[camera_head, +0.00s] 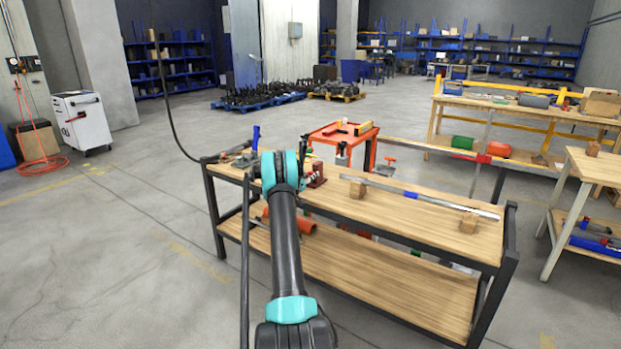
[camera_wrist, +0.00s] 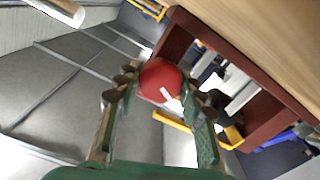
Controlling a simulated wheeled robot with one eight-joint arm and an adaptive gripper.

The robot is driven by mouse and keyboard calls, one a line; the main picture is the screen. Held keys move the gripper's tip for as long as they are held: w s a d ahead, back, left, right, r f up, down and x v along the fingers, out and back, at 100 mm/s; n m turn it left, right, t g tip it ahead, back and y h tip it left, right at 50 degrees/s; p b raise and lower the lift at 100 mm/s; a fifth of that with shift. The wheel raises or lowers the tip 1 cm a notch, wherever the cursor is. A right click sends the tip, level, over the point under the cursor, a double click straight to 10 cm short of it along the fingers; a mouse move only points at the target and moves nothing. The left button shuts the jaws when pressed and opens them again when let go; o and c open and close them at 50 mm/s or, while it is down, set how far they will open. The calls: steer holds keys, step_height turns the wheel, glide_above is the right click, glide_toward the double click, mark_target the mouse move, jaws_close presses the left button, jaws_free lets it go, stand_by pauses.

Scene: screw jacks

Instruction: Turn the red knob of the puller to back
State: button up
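The red knob (camera_wrist: 160,80) is a round ball near the middle of the wrist view. The puller's dark red-brown frame (camera_wrist: 272,118) stands behind and to the right of it, with light metal rods. My gripper (camera_wrist: 163,88) is open, with one finger on each side of the knob. Its fingertips are close to the knob's sides; firm contact cannot be made out. In the head view, the puller (camera_head: 317,176) shows in part on the workbench's (camera_head: 400,203) far left portion, beside my gripper. My arm hides the knob there.
A long metal bar (camera_head: 425,197) rests on wooden blocks (camera_head: 357,188) on the bench top. An orange stand (camera_head: 345,135) is behind. Floor left of the bench is clear.

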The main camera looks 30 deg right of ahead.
steer(key=c, duration=0.4)
steer(key=shift+n, duration=0.4)
steer(key=n, duration=0.4)
steer(key=shift+n, duration=0.3)
steer(key=n, duration=0.4)
steer(key=shift+n, duration=0.3)
steer(key=n, duration=0.5)
steer(key=shift+f, duration=0.1)
steer(key=n, duration=0.5)
steer(key=shift+a+n, duration=0.1)
steer(key=shift+n, duration=0.3)
